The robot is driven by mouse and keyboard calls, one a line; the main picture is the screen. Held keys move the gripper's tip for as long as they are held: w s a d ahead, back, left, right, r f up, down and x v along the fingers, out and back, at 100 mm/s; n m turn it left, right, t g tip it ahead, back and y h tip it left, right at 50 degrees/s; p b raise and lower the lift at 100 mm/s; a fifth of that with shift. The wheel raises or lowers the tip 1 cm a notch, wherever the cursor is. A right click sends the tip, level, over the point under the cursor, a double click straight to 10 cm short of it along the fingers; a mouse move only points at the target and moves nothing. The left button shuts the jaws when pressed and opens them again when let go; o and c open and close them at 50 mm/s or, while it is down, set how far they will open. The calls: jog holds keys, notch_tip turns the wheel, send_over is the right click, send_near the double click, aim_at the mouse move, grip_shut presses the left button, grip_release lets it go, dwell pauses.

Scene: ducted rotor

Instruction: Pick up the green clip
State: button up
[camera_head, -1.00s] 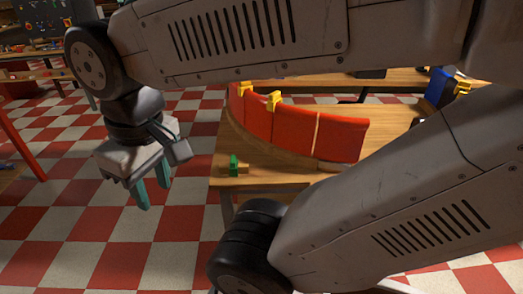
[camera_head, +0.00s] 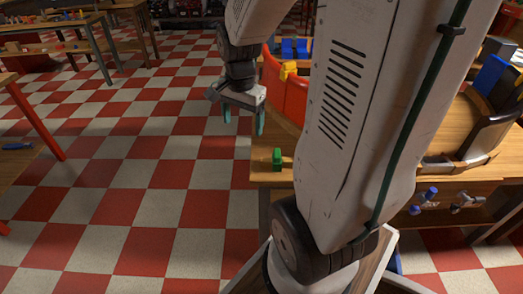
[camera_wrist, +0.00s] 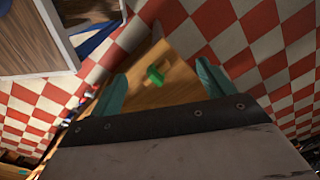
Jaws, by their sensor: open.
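The green clip (camera_head: 277,158) sits near the left corner of the wooden table (camera_head: 262,178) in the head view. In the wrist view the green clip (camera_wrist: 154,75) lies on the tabletop, ahead of and between the two teal fingers. My gripper (camera_head: 243,121) hangs open and empty above and to the left of the clip in the head view, apart from it. The open fingertips also show in the wrist view (camera_wrist: 160,70). My arm hides much of the table in the head view.
Red curved panels (camera_head: 285,90) with a yellow clip (camera_head: 288,70) stand on the table behind the green clip. A blue part (camera_head: 491,74) is at the right. Red and white checkered floor (camera_head: 140,180) is open to the left.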

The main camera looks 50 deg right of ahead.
jog(key=d+f+m, duration=0.6)
jog(key=d+f, duration=0.1)
jog(key=d, duration=0.1)
jog(key=m, duration=0.6)
send_over(278, 152)
jog(key=shift+g, duration=0.3)
jog(key=f, duration=0.5)
jog(key=a+f, duration=0.1)
jog(key=f, duration=0.2)
jog(key=shift+s+f, duration=0.1)
jog(key=shift+f, duration=0.1)
jog(key=f, duration=0.7)
jog(key=shift+d, duration=0.4)
jog(key=shift+f, duration=0.65)
jog(key=c, duration=1.1)
